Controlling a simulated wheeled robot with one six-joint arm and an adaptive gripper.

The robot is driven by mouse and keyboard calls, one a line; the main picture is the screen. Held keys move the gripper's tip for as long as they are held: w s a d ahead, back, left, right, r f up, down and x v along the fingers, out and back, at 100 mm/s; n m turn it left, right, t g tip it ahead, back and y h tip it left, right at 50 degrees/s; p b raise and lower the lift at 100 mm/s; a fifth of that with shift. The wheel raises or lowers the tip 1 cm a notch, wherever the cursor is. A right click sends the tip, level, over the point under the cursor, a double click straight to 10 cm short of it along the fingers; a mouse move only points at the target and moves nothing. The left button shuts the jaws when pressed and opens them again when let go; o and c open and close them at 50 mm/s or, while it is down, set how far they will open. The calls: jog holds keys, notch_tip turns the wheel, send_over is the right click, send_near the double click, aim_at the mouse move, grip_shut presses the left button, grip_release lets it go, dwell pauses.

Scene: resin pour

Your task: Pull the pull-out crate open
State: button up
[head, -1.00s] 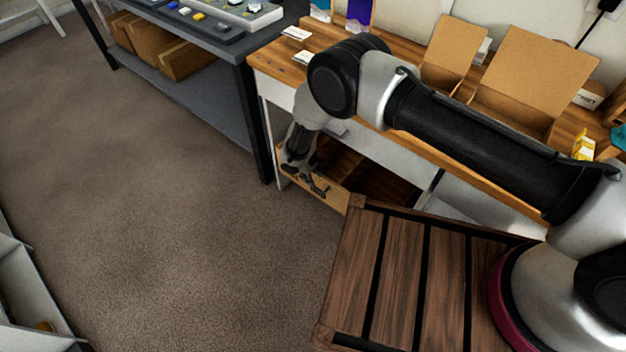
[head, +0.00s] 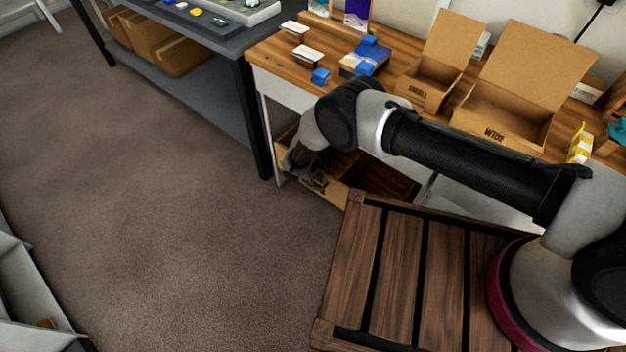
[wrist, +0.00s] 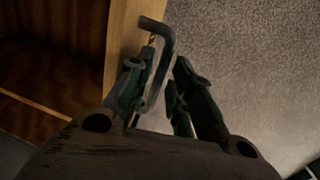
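The pull-out crate (head: 334,194) is under the wooden workbench, with its light wood front panel facing the floor area. Its dark wooden inside shows behind the panel. In the wrist view the panel's edge (wrist: 122,42) runs down beside a grey bar handle (wrist: 167,42). My gripper (wrist: 160,68) is at the handle, with one finger on the left of the bar and the others on its right. A gap shows between the fingers and the bar, so the gripper looks open. In the head view my gripper (head: 314,182) is low at the panel and partly hides it.
The workbench top (head: 283,50) holds cardboard boxes (head: 492,118), cards and small blue items. A dark table (head: 222,42) stands to the left, its leg close to the crate. A slatted wooden platform (head: 395,270) is under my arm base. The carpet (head: 170,210) in front is clear.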

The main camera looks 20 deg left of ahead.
grip_shut()
